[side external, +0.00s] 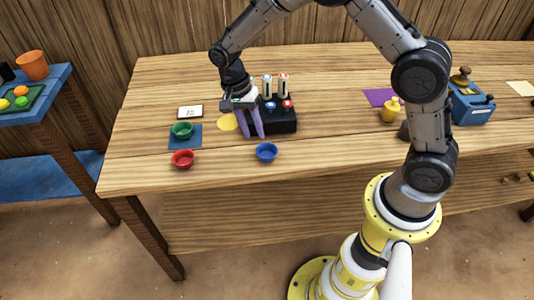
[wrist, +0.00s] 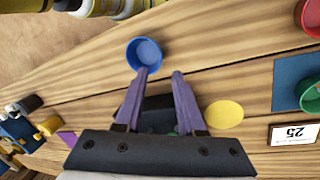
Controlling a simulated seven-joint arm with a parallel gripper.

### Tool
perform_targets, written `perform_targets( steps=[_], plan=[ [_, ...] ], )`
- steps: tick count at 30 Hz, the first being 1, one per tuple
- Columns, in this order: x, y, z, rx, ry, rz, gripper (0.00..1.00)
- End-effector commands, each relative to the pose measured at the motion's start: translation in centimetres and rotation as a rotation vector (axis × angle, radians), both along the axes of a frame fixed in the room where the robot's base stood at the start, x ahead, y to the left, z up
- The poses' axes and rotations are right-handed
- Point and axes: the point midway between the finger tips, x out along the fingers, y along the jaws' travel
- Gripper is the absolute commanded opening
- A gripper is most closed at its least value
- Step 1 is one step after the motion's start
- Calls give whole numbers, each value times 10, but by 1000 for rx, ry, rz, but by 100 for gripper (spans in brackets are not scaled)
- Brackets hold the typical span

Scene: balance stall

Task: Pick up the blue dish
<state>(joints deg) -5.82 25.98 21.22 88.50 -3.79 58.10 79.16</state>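The blue dish (side external: 266,152) is a small round bowl standing upright on the wooden table, near its front edge. It also shows in the wrist view (wrist: 144,53), just beyond the fingertips of my gripper. My gripper (side external: 251,136) has two purple fingers pointing down, apart with nothing between them. In the side view it is to the left of the blue dish and a little behind it. In the wrist view my gripper (wrist: 162,72) has its left fingertip close to the near rim of the dish; I cannot tell whether they touch.
A red dish (side external: 183,159) and a green dish (side external: 182,130) on a blue mat (side external: 178,144) stand to the left. A black block (side external: 284,121) with buttons stands behind the blue dish. A yellow disc (side external: 227,122) lies beside my gripper.

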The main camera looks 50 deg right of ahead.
Motion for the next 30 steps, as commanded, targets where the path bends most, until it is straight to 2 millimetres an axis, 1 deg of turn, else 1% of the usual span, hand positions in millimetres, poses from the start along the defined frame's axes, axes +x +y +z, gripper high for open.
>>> perform_targets(
  steps=[7, 10, 14, 20, 23, 24, 27, 30],
  plan=[
    [-12, 6, -31, 0, 5, 2, 38],
    [-14, 4, -43, 0, 4, 1, 38],
    [-15, 4, -49, 0, 1, 1, 38],
    [-15, 4, -49, 0, 1, 1, 38],
    [-15, 4, -49, 0, 1, 1, 22],
    [-15, 4, -49, 0, 1, 1, 15],
    [-15, 4, -49, 0, 0, 1, 0],
    [-15, 4, -49, 0, 0, 1, 0]
  ],
)
